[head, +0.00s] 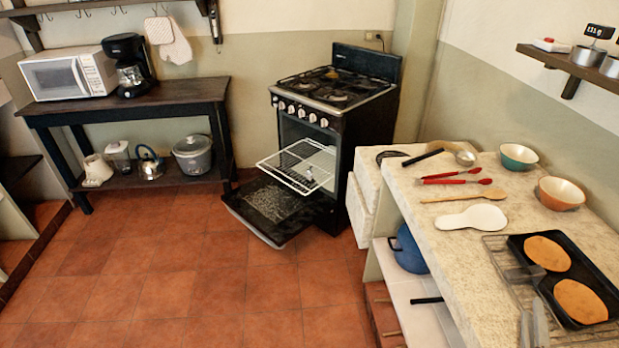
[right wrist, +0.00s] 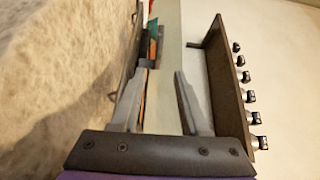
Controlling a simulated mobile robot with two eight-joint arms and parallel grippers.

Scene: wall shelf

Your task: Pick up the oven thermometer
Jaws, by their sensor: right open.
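A small black device with white digits (head: 599,31) is at the wall shelf at the upper right of the head view. It looks like the oven thermometer, but it is too small to be sure. The device cannot be made out in that view. My left gripper is not in view.
The wall shelf (head: 566,62) also holds grey round tins (head: 588,56) and a white-and-red item (head: 550,45). Below it, the counter (head: 440,275) carries bowls, utensils and a black pan (head: 566,250). The stove's oven door (head: 268,210) hangs open. The tiled floor is clear.

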